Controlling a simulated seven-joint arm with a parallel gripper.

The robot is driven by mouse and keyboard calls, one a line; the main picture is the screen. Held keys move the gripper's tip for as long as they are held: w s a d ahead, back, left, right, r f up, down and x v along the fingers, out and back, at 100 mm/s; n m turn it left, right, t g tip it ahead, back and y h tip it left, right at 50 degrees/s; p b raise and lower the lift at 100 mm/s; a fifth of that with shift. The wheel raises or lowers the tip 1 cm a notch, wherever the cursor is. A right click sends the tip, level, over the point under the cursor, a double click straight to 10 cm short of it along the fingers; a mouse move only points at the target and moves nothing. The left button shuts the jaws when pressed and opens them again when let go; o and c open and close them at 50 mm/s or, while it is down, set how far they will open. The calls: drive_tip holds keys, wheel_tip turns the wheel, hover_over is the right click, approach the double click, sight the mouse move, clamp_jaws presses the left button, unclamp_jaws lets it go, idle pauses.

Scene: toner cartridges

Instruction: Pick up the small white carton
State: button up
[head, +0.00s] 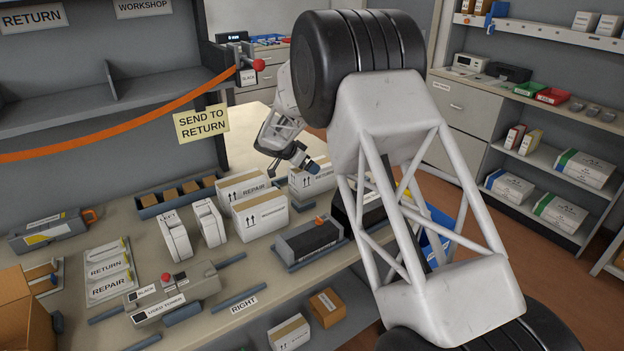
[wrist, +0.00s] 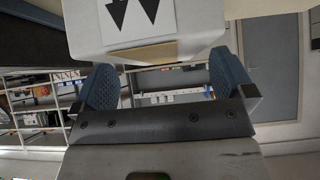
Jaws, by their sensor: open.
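A white carton marked RETURN (head: 312,182) stands at the back right of the bench. My gripper (head: 308,165) is at its upper edge, with one blue fingertip showing against it. In the wrist view a white carton (wrist: 190,25) with black arrows and a tan strip fills the top middle. My open gripper (wrist: 165,80) has its blue fingers apart, near that carton's edge, with nothing clasped between them. A white carton marked REPAIR (head: 240,187) and another white carton (head: 262,212) stand to the left. Which one the task means by small is not clear.
Two white upright units (head: 175,236) stand left of the cartons. A dark cartridge (head: 310,240) lies in front of them. A grey cartridge marked USED TONER (head: 172,297) lies at the front. My arm hides the bench's right side. An orange strap (head: 130,127) hangs across the shelf.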

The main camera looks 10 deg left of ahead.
drive_tip(key=shift+x, duration=1.95)
drive_tip(key=shift+a, duration=0.1)
drive_tip(key=c, duration=1.1)
drive_tip(key=shift+o, duration=0.2)
drive_tip(key=shift+r, duration=5)
